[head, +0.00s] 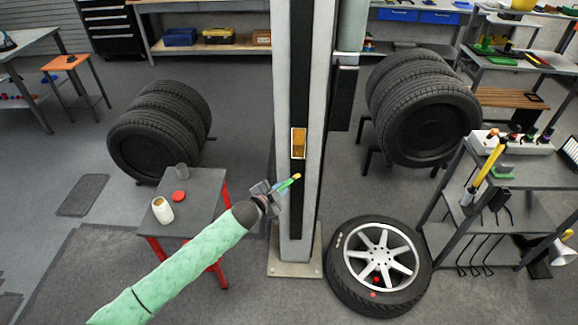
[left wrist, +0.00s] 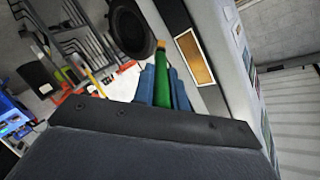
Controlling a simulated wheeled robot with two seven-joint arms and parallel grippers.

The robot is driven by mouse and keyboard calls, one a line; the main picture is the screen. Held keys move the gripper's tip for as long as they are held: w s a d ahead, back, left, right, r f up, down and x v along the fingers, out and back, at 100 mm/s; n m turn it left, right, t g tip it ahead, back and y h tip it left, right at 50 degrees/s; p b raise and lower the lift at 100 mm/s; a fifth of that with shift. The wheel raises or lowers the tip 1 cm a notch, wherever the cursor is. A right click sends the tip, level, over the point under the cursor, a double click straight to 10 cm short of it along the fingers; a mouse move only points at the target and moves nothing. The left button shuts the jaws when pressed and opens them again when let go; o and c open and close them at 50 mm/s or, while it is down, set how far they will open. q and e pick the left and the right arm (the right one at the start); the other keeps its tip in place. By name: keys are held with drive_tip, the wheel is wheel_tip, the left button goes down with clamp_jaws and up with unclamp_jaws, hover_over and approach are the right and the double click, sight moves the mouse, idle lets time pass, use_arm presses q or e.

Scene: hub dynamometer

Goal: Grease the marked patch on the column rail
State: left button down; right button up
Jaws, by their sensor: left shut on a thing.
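The pale column (head: 308,215) stands upright with a dark rail strip down its front. The marked patch (head: 299,142) is an amber rectangle with a light border on that rail; it also shows in the left wrist view (left wrist: 197,61). My left gripper (head: 277,192) is shut on a green-handled brush (head: 289,185) with a tan tip, just below and left of the patch. In the left wrist view the brush (left wrist: 162,80) stands between the blue fingers. Its tip appears apart from the patch. My right gripper is not in view.
A wheel (head: 376,262) lies right of the column foot. A tool shelf (head: 500,205) stands at right. Tyre stacks stand behind on both sides.

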use_arm(q)
drive_tip(key=shift+w, duration=0.1)
drive_tip(key=w+b, duration=0.1)
drive_tip(key=w, duration=0.6)
drive_tip(key=shift+w+b, duration=0.2)
drive_tip(key=shift+b, duration=0.1)
idle(0.3)
drive_tip(key=shift+w, duration=0.8)
idle(0.8)
